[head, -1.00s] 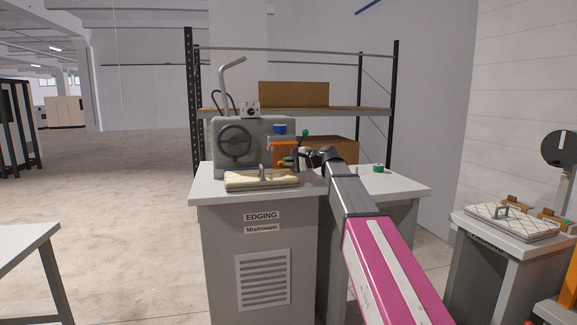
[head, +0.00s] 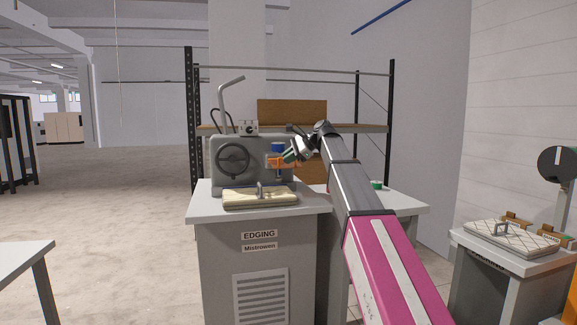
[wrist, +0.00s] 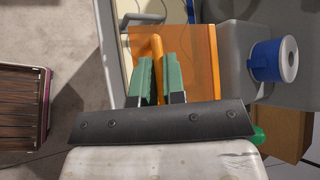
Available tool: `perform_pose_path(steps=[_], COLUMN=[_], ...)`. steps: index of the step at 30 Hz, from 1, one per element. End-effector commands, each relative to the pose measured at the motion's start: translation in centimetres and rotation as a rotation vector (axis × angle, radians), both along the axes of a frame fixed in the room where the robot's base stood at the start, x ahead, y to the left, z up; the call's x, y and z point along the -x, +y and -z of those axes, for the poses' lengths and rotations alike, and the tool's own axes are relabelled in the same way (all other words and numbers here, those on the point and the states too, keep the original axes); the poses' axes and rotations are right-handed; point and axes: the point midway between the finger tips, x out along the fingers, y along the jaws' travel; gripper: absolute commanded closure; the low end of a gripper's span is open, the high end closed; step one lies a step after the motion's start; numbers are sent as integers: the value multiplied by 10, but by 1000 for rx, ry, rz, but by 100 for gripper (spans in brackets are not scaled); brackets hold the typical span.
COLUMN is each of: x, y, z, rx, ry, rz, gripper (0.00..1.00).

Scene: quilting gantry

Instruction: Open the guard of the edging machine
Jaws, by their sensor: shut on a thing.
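The edging machine (head: 226,150) is a grey sewing head with a dark handwheel on a cabinet labelled EDGING. Its guard (head: 273,161) is a small translucent orange plate at the head's right end. In the wrist view the orange plate (wrist: 196,62) fills the middle, with an orange handle bar (wrist: 157,46) on it. My gripper (head: 291,154) reaches in from the right. In the wrist view its green fingers (wrist: 158,80) are shut around the handle bar. The guard looks swung up and foreshortened in the head view; its hinge is hidden.
A blue spool (wrist: 274,60) stands close beside the guard. A cream quilted pad (head: 261,199) with a handle lies on the table front. A shelf rack (head: 340,129) stands behind. Another table with a white quilted pad (head: 510,239) is at the right.

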Motion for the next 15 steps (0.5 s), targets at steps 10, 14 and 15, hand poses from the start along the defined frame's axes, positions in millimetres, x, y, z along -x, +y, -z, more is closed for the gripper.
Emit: perform_pose_path(steps=[10, 14, 15], x=[-12, -14, -15], y=[4, 4, 4], z=[-22, -26, -26], rx=[-1, -2, -2], ry=[-7, -8, -8], rz=[-1, -1, -1], gripper=[100, 100, 100])
